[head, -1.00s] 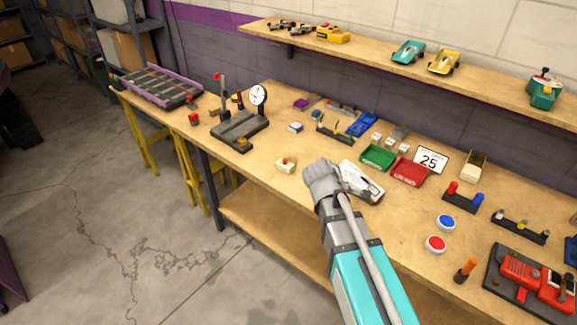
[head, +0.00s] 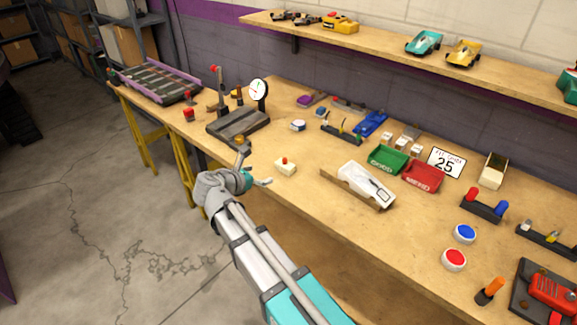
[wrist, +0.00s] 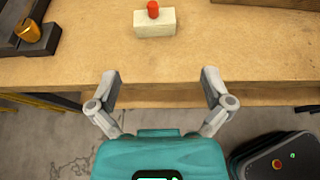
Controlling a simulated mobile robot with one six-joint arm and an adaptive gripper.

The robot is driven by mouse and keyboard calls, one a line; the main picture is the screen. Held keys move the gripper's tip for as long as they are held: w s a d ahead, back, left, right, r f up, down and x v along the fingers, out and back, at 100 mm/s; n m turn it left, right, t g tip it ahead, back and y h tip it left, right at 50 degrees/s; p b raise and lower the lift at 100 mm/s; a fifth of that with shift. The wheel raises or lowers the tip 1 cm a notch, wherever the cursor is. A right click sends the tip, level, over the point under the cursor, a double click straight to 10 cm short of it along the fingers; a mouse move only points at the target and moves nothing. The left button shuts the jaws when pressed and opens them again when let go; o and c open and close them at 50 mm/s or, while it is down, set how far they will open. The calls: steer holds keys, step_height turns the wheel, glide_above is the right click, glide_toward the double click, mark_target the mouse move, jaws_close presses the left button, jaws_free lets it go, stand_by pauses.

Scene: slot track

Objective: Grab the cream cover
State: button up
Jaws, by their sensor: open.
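A small cream block with a red knob on top (head: 285,168), which looks like the cream cover, sits upright near the table's front edge. It also shows at the top middle of the wrist view (wrist: 154,23). My gripper (head: 256,167) is at the table's front edge, to the left of the block. In the wrist view my gripper (wrist: 161,80) has its two fingers spread wide with nothing between them. The block lies beyond the fingertips, roughly centred between them and apart from both.
The dial gauge stand (head: 240,121) with a brass knob stands left of the block. A white car shell on a wooden holder (head: 366,186) lies to its right, near green (head: 388,160) and red (head: 422,177) trays. Bare tabletop surrounds the block.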

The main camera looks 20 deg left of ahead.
mark_target(282, 166)
steer(key=shift+a, duration=0.4)
steer(key=b+x, duration=0.3)
steer(key=x, duration=0.4)
steer(key=shift+x, duration=0.8)
steer(key=shift+r, duration=0.1)
steer(key=shift+f+b+x, duration=0.2)
steer(key=shift+b+x, duration=0.9)
steer(key=shift+x, duration=0.7)
steer(key=shift+w+d+f, duration=0.15)
steer(key=shift+w+f, duration=0.05)
steer(key=shift+w, duration=0.45)
